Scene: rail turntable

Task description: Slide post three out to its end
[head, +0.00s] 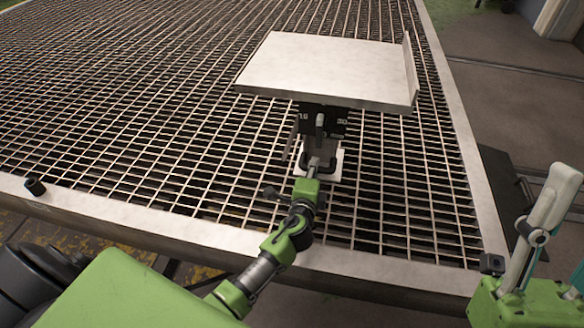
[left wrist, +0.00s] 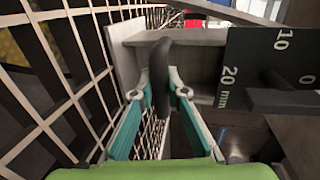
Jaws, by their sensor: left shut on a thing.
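One post unit (head: 322,125) stands on the grating, with a flat light-grey plate (head: 325,68) on top and a dark face with small white marks; I cannot read which post number it is. My left gripper (head: 318,160) is at the near side of its base. In the left wrist view, the teal fingers of my left gripper (left wrist: 160,90) are shut on a dark rounded handle (left wrist: 161,60). To its right is a dark scale plate (left wrist: 262,70) marked 10, 0 and 20 mm. My right gripper (head: 540,230) is at the right edge, partly cut off, away from the post.
The steel grating (head: 130,110) spreads around the post, with a light metal rim (head: 455,120). A dark box-like part (head: 505,190) lies beyond the right rim. The grating left of the post is clear.

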